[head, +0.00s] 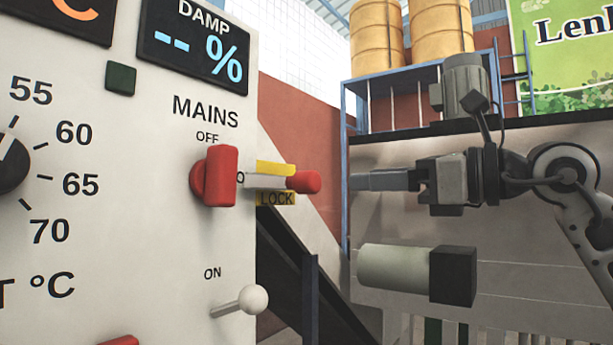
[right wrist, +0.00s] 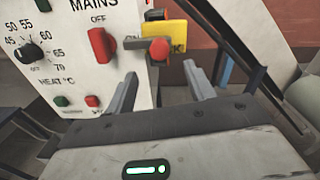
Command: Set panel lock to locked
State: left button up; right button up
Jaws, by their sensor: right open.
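The control panel (head: 150,250) fills the left of the head view. At its right edge a lock bolt with a red knob (head: 303,182) sticks out by yellow plates, one marked LOCK (head: 275,198). A red mains handle (head: 220,176) stands upright beside it, under OFF. The red knob also shows in the right wrist view (right wrist: 159,49), in front of a yellow plate. My right gripper (head: 355,181) is open and empty, to the right of the knob and apart from it. In the wrist view its fingertips (right wrist: 160,76) lie below the knob, either side of it. My left gripper is not in view.
A white ball lever (head: 253,299) sticks out of the panel near ON. A dial (head: 12,160) is at the left. A blue frame with yellow drums (head: 440,28) stands behind. A dark sloping beam (head: 300,270) runs below the lock.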

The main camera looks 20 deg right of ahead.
aim_at(317, 181)
jog(key=p+x, duration=0.2)
jog(key=x, duration=0.9)
jog(key=shift+w+a, duration=0.15)
